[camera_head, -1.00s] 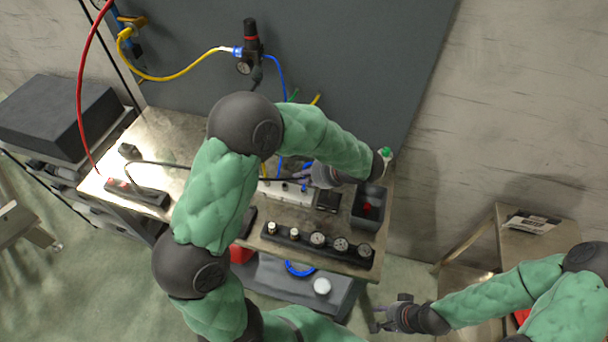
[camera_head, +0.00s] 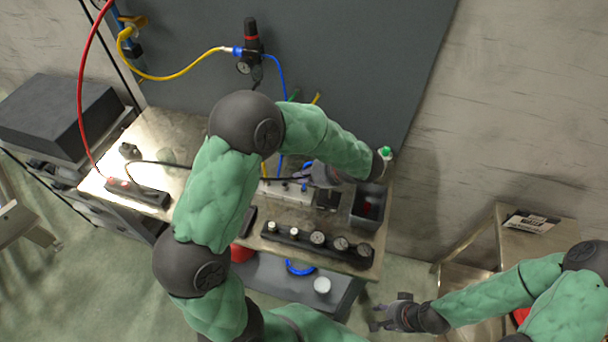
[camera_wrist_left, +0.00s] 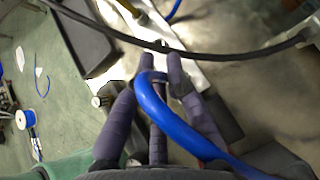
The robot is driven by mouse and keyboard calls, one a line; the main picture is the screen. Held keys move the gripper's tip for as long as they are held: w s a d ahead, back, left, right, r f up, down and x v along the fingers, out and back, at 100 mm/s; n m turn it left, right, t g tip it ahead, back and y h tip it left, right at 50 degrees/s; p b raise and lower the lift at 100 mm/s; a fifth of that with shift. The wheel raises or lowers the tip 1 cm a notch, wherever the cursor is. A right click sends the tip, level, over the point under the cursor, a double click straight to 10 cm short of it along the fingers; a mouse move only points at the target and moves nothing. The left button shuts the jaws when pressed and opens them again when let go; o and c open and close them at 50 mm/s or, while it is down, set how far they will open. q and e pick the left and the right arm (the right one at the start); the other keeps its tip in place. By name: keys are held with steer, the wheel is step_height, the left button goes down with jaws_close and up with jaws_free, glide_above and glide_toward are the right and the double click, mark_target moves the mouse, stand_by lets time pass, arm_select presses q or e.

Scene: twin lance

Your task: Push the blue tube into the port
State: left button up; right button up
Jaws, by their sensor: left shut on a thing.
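The blue tube hangs down the grey panel in the head view (camera_head: 281,85), and in the left wrist view it (camera_wrist_left: 180,130) curves between my purple fingers. My left gripper (camera_head: 305,172) is over the pale manifold block (camera_head: 285,195) on the bench; in the wrist view the gripper (camera_wrist_left: 155,78) is shut on the tube. The block (camera_wrist_left: 187,72) shows beyond the fingertips there. The fingers hide the tube's end and the port, so I cannot tell whether they touch. My right gripper (camera_head: 378,313) is open and empty, off the bench's front right.
A dark cable (camera_wrist_left: 190,55) crosses close to the left fingertips. A dark rail with several gauges (camera_head: 318,240) lies along the bench's front edge. A grey bin (camera_head: 368,207) stands at the right. A black power strip (camera_head: 138,191) lies at the left.

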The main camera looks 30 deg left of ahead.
stand_by(0.3)
arm_select(q)
steer(key=shift+f+b, duration=0.3)
steer(key=shift+f, duration=0.45)
stand_by(0.4)
steer(key=o, duration=0.8)
steer(key=v, duration=1.2)
